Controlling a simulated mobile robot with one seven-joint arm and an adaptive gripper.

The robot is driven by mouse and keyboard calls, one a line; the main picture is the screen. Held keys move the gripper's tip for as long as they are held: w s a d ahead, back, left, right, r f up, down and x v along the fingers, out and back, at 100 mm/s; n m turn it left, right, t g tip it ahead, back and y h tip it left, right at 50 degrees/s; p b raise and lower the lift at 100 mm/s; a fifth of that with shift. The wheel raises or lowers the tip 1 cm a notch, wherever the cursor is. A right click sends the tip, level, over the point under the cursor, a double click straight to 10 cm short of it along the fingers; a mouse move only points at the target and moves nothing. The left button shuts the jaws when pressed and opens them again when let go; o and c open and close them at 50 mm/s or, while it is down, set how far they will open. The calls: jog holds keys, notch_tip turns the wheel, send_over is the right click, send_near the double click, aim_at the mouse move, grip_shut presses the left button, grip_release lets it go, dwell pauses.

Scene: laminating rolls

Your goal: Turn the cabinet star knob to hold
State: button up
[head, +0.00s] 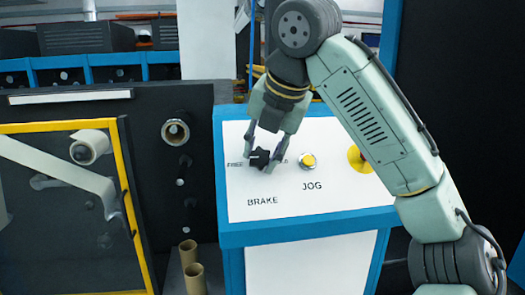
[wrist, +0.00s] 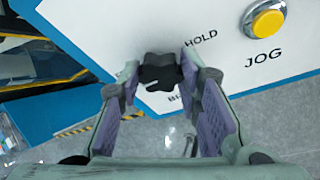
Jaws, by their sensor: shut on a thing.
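The black star knob (head: 259,158) sits on the white top panel of the blue-edged cabinet (head: 230,235), above the word BRAKE. FREE is printed on its left; the label on its right is mostly covered by a finger. My gripper (head: 264,152) reaches down from above and is shut on the knob, one finger on each side. In the wrist view the knob (wrist: 160,72) lies between the fingertips (wrist: 161,80). A short pale mark shows on its lower left, away from the word HOLD at upper right. The left finger hides the panel there.
A yellow-framed guard (head: 130,215) and a roll (head: 90,146) stand left.

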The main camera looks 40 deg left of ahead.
jog(key=shift+c, duration=0.7)
